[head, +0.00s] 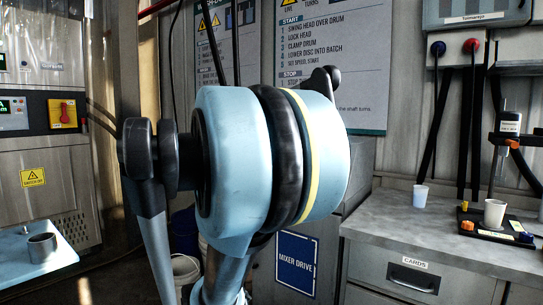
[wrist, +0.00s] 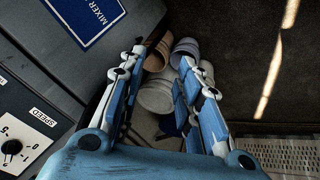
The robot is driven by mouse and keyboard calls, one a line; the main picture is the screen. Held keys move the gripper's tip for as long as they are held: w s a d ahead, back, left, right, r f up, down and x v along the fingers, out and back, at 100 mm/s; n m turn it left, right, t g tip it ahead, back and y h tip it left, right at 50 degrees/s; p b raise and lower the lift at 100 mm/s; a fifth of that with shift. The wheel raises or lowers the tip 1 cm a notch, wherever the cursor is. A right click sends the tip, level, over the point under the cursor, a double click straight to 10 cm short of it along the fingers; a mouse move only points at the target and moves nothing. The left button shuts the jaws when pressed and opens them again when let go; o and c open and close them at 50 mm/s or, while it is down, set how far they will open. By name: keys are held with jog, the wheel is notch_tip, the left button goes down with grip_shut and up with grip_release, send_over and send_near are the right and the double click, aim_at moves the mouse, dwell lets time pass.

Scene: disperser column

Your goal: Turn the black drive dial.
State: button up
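A black dial (wrist: 12,147) sits on a pale panel marked SPEED at the lower left edge of the wrist view. Scale marks show around it, and the panel is cut off by the frame. No black dial is visible in the head view, where my blue and black arm fills the middle. My gripper (wrist: 160,65) shows in the wrist view with its two blue and white fingers apart and nothing between them. The dial is to the left of the gripper, apart from it. In the head view the gripper is hidden or out of frame.
A grey cabinet with a blue MIXER DRIVE sign (head: 296,263) stands behind my arm. Stacked buckets (wrist: 156,95) are on the floor beyond my fingers. A bench (head: 450,239) with cups and a black tray is at right. A cabinet with a red switch (head: 65,113) is at left.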

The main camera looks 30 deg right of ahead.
jog(key=w+d+r+m+h, duration=0.2)
jog(key=w+d+r+h, duration=0.1)
jog(key=w+d+r, duration=0.7)
jog(key=w+d+r+m+h, duration=0.3)
jog(key=w+d+r, duration=0.2)
jog(key=d+r, duration=0.85)
jog(key=x, duration=1.5)
jog(key=shift+w+d+f, duration=0.1)
jog(key=shift+w, duration=0.2)
grip_shut()
